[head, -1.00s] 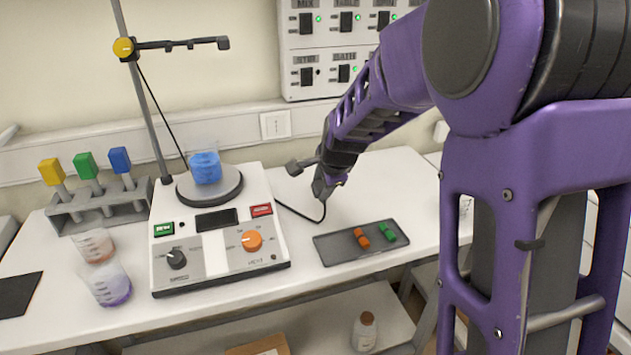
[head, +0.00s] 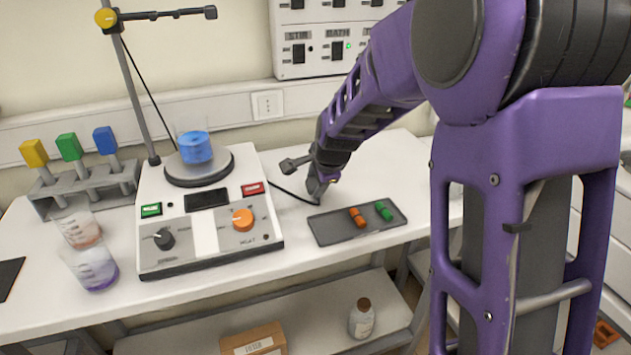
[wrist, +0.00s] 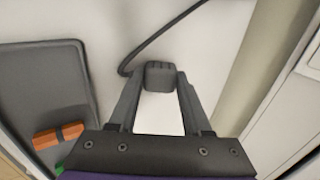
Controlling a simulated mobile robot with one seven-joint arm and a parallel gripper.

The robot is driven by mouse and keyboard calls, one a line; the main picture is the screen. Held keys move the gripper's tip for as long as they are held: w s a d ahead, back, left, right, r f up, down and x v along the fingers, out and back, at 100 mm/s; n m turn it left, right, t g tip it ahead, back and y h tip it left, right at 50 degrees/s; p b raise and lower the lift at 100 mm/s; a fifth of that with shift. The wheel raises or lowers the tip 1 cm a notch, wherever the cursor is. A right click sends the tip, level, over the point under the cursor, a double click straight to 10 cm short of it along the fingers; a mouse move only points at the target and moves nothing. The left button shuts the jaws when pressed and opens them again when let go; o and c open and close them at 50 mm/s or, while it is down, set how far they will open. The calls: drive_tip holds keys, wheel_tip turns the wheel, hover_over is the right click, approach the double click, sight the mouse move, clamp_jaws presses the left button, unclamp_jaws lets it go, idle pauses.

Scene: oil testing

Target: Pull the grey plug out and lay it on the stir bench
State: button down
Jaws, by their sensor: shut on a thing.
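My gripper (wrist: 160,78) is shut on the grey plug (wrist: 160,75) in the wrist view. The plug is a small ribbed block, and a dark cable (wrist: 165,28) runs from it to the upper right. In the head view my gripper (head: 320,187) is low over the white stir bench (head: 285,227), behind the dark tray. The plug is hard to make out there, and I cannot tell whether it touches the bench. The cable (head: 290,193) runs from the hotplate stirrer (head: 205,225) to my gripper. The wall socket (head: 268,104) is empty.
The dark tray (head: 330,233) holds an orange plug (head: 357,217) and a green plug (head: 383,210). A blue beaker (head: 197,148) stands on the stirrer. Two beakers (head: 92,268) and a rack (head: 90,190) are at left.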

drive_tip(key=shift+c, duration=1.3)
unclamp_jaws()
drive_tip(key=shift+s+f, duration=0.15)
